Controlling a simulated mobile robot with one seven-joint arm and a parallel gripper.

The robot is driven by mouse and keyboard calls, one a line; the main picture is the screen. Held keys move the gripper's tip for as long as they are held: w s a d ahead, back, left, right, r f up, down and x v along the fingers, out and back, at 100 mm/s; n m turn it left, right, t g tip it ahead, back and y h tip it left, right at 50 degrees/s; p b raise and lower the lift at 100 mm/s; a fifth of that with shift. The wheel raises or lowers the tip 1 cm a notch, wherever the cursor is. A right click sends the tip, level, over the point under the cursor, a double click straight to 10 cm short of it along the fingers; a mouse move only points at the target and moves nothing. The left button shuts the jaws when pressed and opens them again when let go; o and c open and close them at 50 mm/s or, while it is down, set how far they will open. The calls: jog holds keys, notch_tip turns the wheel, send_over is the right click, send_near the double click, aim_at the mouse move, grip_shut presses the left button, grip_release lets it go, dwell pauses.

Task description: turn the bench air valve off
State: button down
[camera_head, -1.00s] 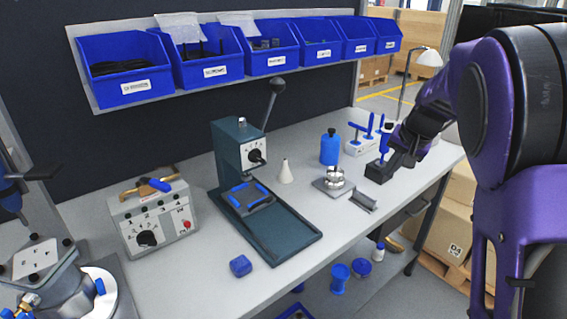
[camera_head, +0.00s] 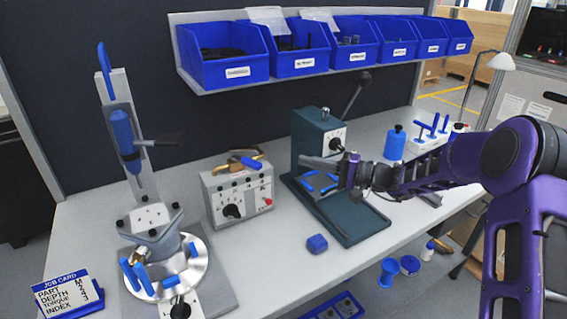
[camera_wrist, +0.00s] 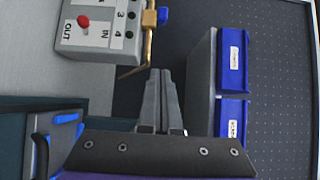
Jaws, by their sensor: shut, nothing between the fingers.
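A brass fitting (camera_head: 232,159) with a short blue lever (camera_head: 252,163) lies on top of the grey control box (camera_head: 226,190); it looks like the air valve. The lever seems to lie roughly along the brass pipe, but its exact angle is too small to tell. My gripper (camera_head: 306,161) is to the right of the box, in front of the green press, with its fingers pointing left. In the wrist view the closed, empty fingers (camera_wrist: 160,90) sit below and apart from the brass pipe (camera_wrist: 149,35); the blue lever (camera_wrist: 163,15) shows at the top.
The green press (camera_head: 322,135) stands behind my gripper, its base reaching forward. A clamp fixture (camera_head: 150,215) stands left of the box. Blue bins (camera_head: 235,62) hang on a shelf above. Bench between box and press is clear.

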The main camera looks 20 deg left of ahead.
aim_at(259, 170)
jog(key=s+a+p, duration=0.1)
jog(key=s+a, duration=0.2)
jog(key=a, duration=0.7)
jog(key=shift+s, duration=0.35)
jog(key=shift+f, duration=0.15)
jog(key=s+b, duration=0.1)
jog(key=b, duration=0.3)
jog(key=s+b, duration=0.2)
jog(key=b, duration=0.2)
jog(key=shift+s+a+f, duration=0.15)
jog(key=shift+s+a, duration=0.05)
jog(key=shift+s, duration=0.1)
jog(key=shift+s+a+r, duration=0.15)
jog(key=shift+s+r, duration=0.1)
jog(key=shift+s, duration=0.05)
